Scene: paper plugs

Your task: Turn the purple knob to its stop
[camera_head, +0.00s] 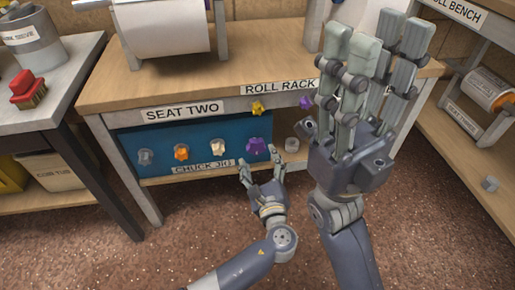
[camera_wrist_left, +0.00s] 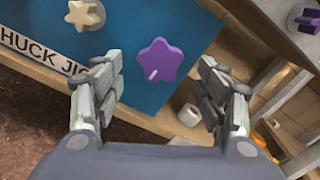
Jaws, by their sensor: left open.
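The purple knob (camera_head: 258,149) is star-shaped and sits at the right end of the blue panel (camera_head: 200,137). In the left wrist view the purple knob (camera_wrist_left: 160,60) shows a white mark toward its lower left. My left gripper (camera_head: 262,166) is open just below and in front of it. In the left wrist view the fingers of my left gripper (camera_wrist_left: 158,90) are spread to either side, the knob between and beyond them, apparently untouched. My right gripper (camera_head: 375,60) is raised close to the head camera, fingers pointing up; its opening is unclear.
A grey knob (camera_head: 146,157), an orange knob (camera_head: 181,153) and a cream knob (camera_head: 217,147) share the panel. A yellow knob (camera_head: 258,107) and a smaller purple knob (camera_head: 305,102) are on the bench front above.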

